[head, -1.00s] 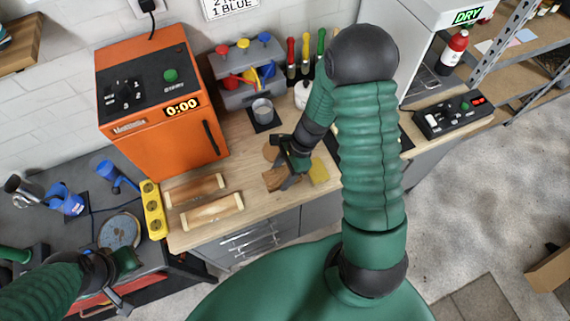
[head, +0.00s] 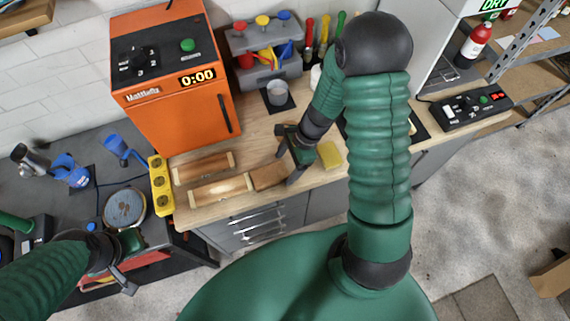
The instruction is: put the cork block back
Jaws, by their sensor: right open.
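A brown block (head: 267,178), which looks like the cork block, lies on the wooden worktop near its front edge. Its left end sits close against the right end of the nearer wooden piece with pale ends (head: 220,190); I cannot tell if they touch. My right gripper (head: 289,165) is open and low over the worktop, at the block's right end. Its fingers partly cover that end, and contact there is unclear. My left gripper (head: 124,277) hangs over the dark bench at lower left, away from the block; its jaws are unclear.
A second wooden piece (head: 204,167) lies behind the first. A yellow sponge (head: 330,154) is right of my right gripper. An orange machine (head: 178,90), a grey cup (head: 277,93) and a grey tool box (head: 264,50) stand behind. A yellow socket strip (head: 160,185) borders the left.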

